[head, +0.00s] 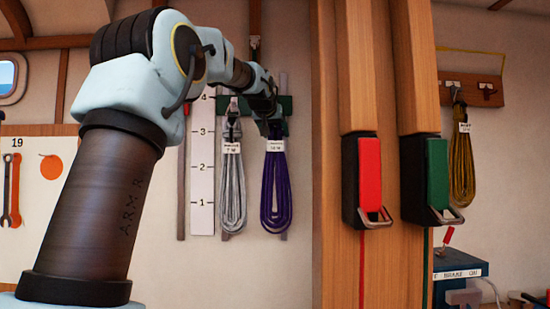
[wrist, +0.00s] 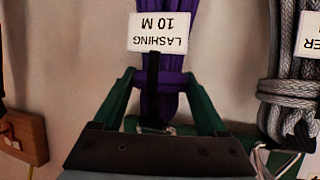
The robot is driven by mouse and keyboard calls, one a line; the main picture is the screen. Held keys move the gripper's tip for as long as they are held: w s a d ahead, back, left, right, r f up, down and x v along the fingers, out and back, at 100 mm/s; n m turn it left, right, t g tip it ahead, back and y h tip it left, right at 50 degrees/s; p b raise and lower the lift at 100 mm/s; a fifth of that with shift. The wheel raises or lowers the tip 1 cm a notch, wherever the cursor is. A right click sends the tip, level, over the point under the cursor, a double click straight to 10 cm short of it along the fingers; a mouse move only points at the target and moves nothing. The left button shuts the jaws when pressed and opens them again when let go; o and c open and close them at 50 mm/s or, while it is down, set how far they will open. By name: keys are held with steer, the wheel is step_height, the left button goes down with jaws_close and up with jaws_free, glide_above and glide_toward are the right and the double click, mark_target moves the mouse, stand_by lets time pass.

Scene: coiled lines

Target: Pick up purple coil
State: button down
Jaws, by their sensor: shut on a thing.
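The purple coil (head: 275,190) hangs upright against the wall, with a white tag at its top. In the wrist view the purple coil (wrist: 170,62) shows upside down, with its tag reading "LASHING 10 M" and a black strap. My gripper (wrist: 160,88) has its green fingers on both sides of the bundle, just by the tag, and is shut on it. In the head view my gripper (head: 272,128) is at the top of the coil, partly hidden by my arm. I cannot tell whether the strap still hangs on its hook.
A grey coil (head: 232,185) hangs close on the left of the purple one, and also shows in the wrist view (wrist: 282,90). A green rack board (head: 287,103) is behind. Wooden posts (head: 335,70) with red and green holders stand right. A yellow coil (head: 462,165) hangs farther right.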

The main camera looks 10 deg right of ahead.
steer(key=shift+r, duration=0.2)
steer(key=shift+r, duration=0.55)
steer(key=s+a+b, duration=0.3)
steer(key=s+b, duration=0.4)
steer(key=s, duration=1)
steer(key=shift+s+a+b, duration=0.15)
steer(key=shift+s+b, duration=0.2)
steer(key=shift+s, duration=0.05)
